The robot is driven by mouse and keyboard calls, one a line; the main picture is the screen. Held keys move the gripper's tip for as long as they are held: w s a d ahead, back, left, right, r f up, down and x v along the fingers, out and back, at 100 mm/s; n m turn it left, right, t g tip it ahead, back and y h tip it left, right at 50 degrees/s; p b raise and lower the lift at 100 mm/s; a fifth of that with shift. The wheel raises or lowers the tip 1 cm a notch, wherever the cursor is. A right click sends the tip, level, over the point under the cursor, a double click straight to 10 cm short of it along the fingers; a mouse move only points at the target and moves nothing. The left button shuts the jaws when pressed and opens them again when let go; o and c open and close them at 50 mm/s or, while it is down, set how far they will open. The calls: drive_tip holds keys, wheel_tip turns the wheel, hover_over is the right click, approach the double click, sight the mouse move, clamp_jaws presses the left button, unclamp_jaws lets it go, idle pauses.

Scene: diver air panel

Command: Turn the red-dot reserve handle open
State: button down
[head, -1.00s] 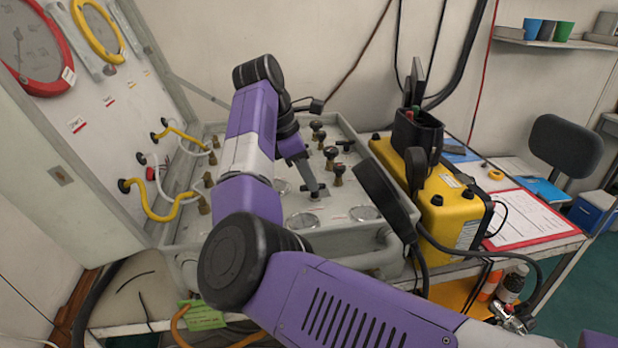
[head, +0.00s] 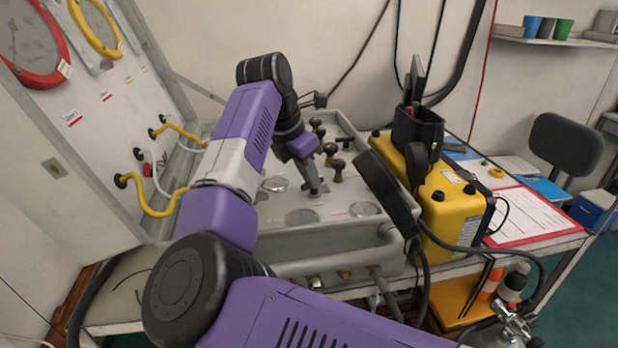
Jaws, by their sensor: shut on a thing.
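The air panel (head: 335,222) is a grey open case with round gauges and several dark knobs on brass stems. My gripper (head: 315,186) points down at the panel's middle, between the gauges, and is shut on a small dark handle (head: 318,191). The jaws hide most of this handle, and its angle is hard to tell. I cannot make out a red dot on it at this size.
Free knobs (head: 338,168) stand close to the right of my gripper. A black handset (head: 386,194) leans over the panel's right edge, beside a yellow box (head: 452,205). Yellow hoses (head: 150,205) run along the left side. A clipboard (head: 535,214) lies at the right.

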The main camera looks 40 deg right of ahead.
drive_tip(key=n+b, duration=0.1)
drive_tip(key=n, duration=0.1)
drive_tip(key=n+t+b, duration=0.1)
drive_tip(key=shift+s+a+f+n, duration=0.1)
drive_tip(key=shift+s+f+n, duration=0.1)
drive_tip(key=shift+n, duration=0.2)
drive_tip(key=n+t+b, duration=0.1)
drive_tip(key=n+b, duration=0.1)
drive_tip(key=n, duration=0.1)
drive_tip(key=shift+s+t+y+b, duration=0.2)
drive_tip(key=shift+t+y+b, duration=0.1)
drive_tip(key=shift+t+y, duration=0.1)
drive_tip(key=n+b, duration=0.2)
drive_tip(key=n, duration=0.1)
drive_tip(key=n+t+y+b, duration=0.1)
drive_tip(key=n, duration=0.1)
drive_tip(key=shift+s+d+r+b, duration=0.1)
drive_tip(key=shift+s+d+b, duration=0.15)
drive_tip(key=shift+b, duration=0.1)
drive_tip(key=c, duration=1.5)
unclamp_jaws()
drive_tip(key=shift+o, duration=0.2)
drive_tip(key=shift+r, duration=0.1)
